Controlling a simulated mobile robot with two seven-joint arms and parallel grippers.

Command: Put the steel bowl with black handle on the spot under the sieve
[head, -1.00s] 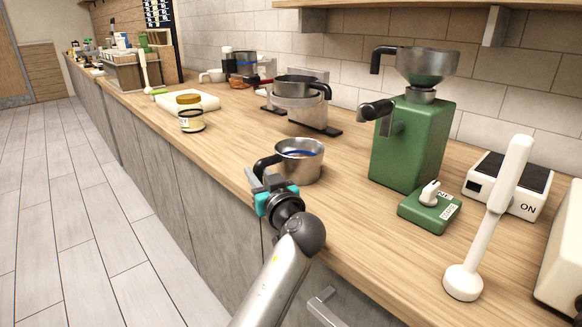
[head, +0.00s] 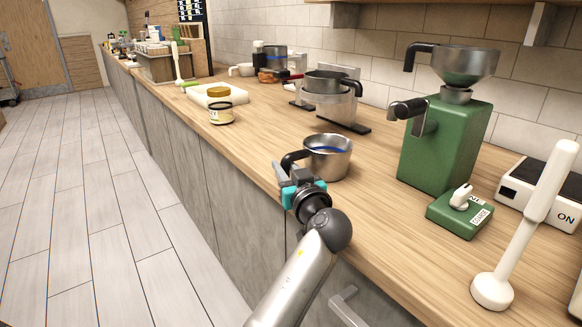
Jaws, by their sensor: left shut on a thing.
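The steel bowl with black handle (head: 332,163) stands near the front edge of the wooden counter, upright, with a blue line inside it. My left gripper (head: 290,174) is at its left side, shut on the black handle. I cannot tell whether the bowl touches the counter. Farther back, a steel vessel with a black handle (head: 327,82) sits in a stand with a dark-edged base (head: 352,125); it may be the sieve. The spot beneath it is not clearly visible. My right gripper is not in view.
A green grinder (head: 440,145) with a steel funnel stands to the right, with a small green switch box (head: 460,212), a white scale (head: 545,190) and a white stick tool (head: 525,230). A jar (head: 221,113) and white tray (head: 217,95) lie back left. Counter between bowl and stand is clear.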

